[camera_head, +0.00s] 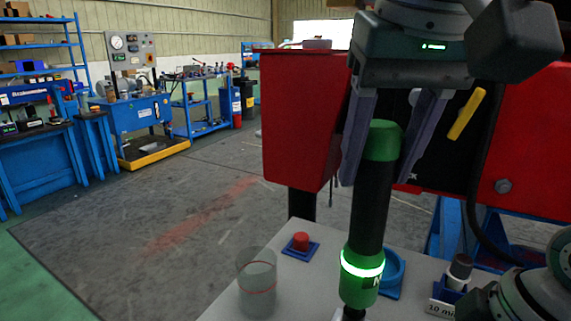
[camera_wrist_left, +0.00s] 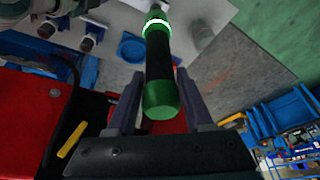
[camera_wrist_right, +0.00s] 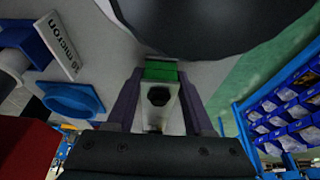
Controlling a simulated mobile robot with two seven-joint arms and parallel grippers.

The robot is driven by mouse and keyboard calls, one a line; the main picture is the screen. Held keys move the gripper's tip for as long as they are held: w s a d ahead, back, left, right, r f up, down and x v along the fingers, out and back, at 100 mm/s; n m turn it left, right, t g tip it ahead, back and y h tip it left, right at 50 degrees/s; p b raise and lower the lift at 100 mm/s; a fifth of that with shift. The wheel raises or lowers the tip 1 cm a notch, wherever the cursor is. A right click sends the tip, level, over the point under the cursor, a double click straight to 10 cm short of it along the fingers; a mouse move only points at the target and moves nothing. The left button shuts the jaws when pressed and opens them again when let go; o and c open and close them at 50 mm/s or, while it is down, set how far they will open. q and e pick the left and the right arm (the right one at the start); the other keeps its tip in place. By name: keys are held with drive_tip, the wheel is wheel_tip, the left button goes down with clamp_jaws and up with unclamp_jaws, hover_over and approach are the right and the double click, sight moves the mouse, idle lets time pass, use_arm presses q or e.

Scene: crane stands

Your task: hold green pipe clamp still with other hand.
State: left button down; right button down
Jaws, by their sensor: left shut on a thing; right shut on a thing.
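A black cylinder with green ends (camera_head: 372,205) and a glowing ring near its lower end stands nearly upright in the head view. It also shows in the left wrist view (camera_wrist_left: 159,62). My left gripper (camera_head: 378,175) reaches down from above, its two fingers shut on this cylinder near its upper green end. In the right wrist view, a green piece with a pale body and a dark hexagonal knob, seemingly the green pipe clamp (camera_wrist_right: 161,71), sits between the fingers of my right gripper (camera_wrist_right: 157,85), which is shut on it. The clamp is not clearly visible in the head view.
The grey table (camera_head: 315,275) holds a clear beaker (camera_head: 257,285), a red cap on a blue base (camera_head: 300,243), a blue ring holder (camera_head: 392,272) and a holder labelled "10 micron" (camera_head: 440,308). A red cabinet (camera_head: 300,120) stands behind. Open floor lies at left.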

sight(378, 124)
use_arm(q)
drive_tip(key=shift+w+a+r, duration=0.1)
drive_tip(key=shift+w+r, duration=0.05)
drive_tip(key=shift+r, duration=1.9)
use_arm(e)
drive_tip(key=shift+c, duration=1)
unclamp_jaws()
